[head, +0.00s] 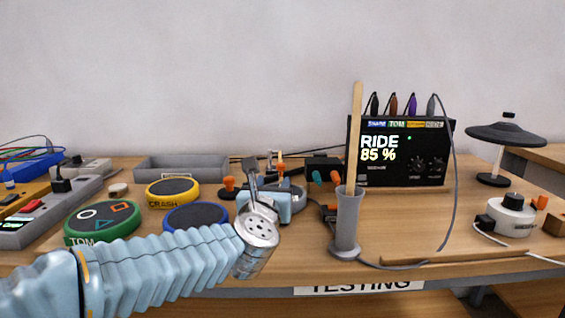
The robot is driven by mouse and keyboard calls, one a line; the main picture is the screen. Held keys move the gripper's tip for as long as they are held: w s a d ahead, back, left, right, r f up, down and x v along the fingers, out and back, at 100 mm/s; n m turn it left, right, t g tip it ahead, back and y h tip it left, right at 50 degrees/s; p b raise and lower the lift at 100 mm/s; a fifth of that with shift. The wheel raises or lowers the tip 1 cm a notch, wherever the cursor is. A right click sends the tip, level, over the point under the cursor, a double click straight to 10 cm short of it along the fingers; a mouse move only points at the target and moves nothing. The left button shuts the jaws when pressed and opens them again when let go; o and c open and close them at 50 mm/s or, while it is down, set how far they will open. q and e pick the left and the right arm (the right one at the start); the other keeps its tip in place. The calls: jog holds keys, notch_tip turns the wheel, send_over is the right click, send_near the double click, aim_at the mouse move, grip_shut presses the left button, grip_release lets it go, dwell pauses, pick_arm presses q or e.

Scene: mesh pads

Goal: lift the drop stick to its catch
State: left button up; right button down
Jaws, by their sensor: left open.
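The drop stick (355,130) is a pale wooden rod standing upright in a grey tube stand (347,222). Its lower end is hidden inside the tube, and its upper part rises in front of the black display box. I cannot make out a catch. My left gripper (261,163) is open and empty, to the left of the stick and apart from it, its fingers pointing away over the table. My right gripper is not in view.
The black display box (432,160) reads "RIDE 85 %". Green (102,220), yellow (172,192) and blue (195,217) round pads lie at the left, near a grey tray (181,168). A black cymbal-like pad (505,134) stands right. A cable loops beside the tube's base.

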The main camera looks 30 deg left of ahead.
aim_at(280, 167)
pick_arm(q)
jog(key=p+x, duration=0.2)
jog(key=x, duration=1)
jog(key=shift+w+a, duration=0.2)
jog(key=shift+w, duration=0.15)
grip_shut()
